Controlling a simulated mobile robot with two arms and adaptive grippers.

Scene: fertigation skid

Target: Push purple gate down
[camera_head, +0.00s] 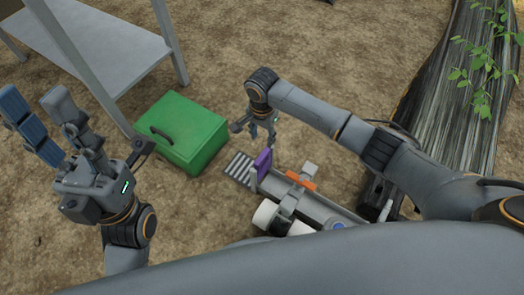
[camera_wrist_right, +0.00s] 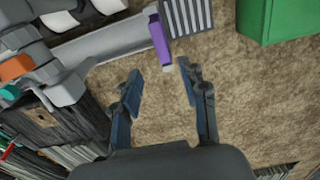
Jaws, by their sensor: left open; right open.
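The purple gate (camera_head: 263,164) stands upright at the left end of a grey channel (camera_head: 318,205), beside a slatted grate (camera_head: 240,169). In the right wrist view the purple gate (camera_wrist_right: 159,42) shows at the top middle, just beyond the fingertips. My right gripper (camera_head: 262,138) is open and empty, pointing down above and behind the gate. In its wrist view my right gripper (camera_wrist_right: 160,70) has its fingers apart, with bare ground between them and no visible contact with the gate. My left gripper (camera_head: 40,110) is open and empty at the far left, raised away from the channel.
A green box (camera_head: 195,130) with a dark handle sits on the ground left of the gate. A grey shelf (camera_head: 115,45) stands at the back left. An orange part (camera_head: 300,180) and white cylinders (camera_head: 266,214) are on the skid.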

